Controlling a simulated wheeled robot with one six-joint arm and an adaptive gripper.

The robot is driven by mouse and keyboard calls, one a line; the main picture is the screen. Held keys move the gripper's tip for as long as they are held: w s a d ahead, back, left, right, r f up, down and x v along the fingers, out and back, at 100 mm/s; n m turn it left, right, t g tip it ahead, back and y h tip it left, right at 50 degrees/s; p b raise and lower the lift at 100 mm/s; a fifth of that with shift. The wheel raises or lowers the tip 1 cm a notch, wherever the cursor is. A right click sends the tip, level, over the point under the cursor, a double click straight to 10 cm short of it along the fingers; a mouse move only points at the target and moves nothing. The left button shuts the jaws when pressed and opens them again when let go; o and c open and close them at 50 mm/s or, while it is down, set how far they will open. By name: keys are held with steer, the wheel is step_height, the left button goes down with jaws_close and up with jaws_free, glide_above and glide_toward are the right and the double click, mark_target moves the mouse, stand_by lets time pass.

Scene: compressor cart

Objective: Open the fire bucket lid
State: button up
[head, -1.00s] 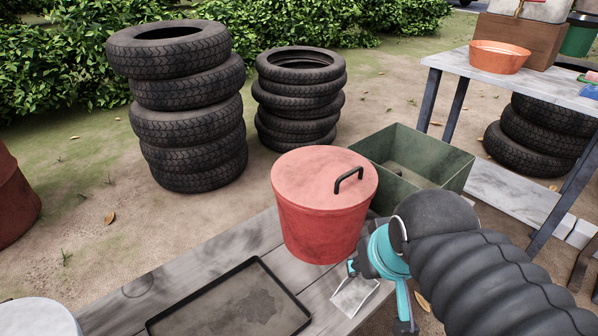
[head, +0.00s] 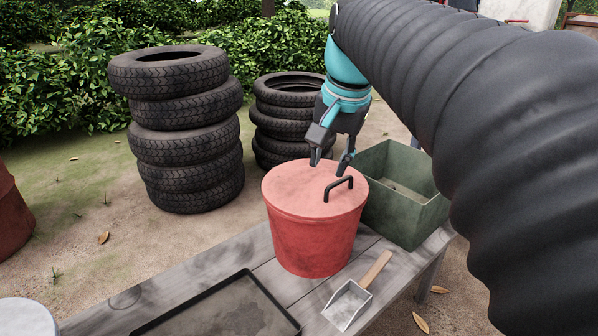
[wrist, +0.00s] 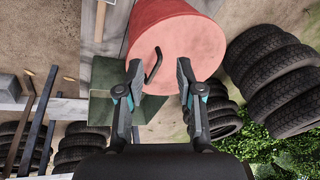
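The red fire bucket (head: 312,243) stands upright on the grey wooden bench. Its lid (head: 300,187) is on and lies flat, with a black bar handle (head: 339,187) near its right side. My gripper (head: 329,166) is open and empty, pointing down above the lid's far edge, just behind the handle in the head view. In the wrist view the lid (wrist: 185,45) lies beyond my open fingers (wrist: 159,75), and the handle (wrist: 153,65) shows between them, nearer the left finger. The fingers appear apart from the handle; the exact gap is hard to tell.
A green open box (head: 405,215) stands close to the bucket's right. A metal scoop (head: 350,300) and a dark tray (head: 225,315) lie on the bench (head: 190,285) in front. Tyre stacks (head: 185,135) stand behind. My arm covers the right side of the head view.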

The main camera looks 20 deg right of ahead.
mark_target(339, 181)
steer(key=w+d+r+m+g+b, duration=0.1)
steer(key=w+d+r+m, duration=0.1)
steer(key=w+d+m, duration=0.15)
steer(key=w+d+r+m+b, duration=0.1)
steer(key=w+d+r+m, duration=0.1)
steer(key=d, duration=0.2)
steer(key=shift+y, duration=0.3)
steer(key=b+x, duration=0.2)
steer(key=x, duration=0.5)
steer(key=b+x, duration=0.2)
steer(key=x, duration=0.4)
steer(key=shift+d+f, duration=0.2)
steer(key=shift+f, duration=0.2)
steer(key=shift+c, duration=0.2)
jaws_close()
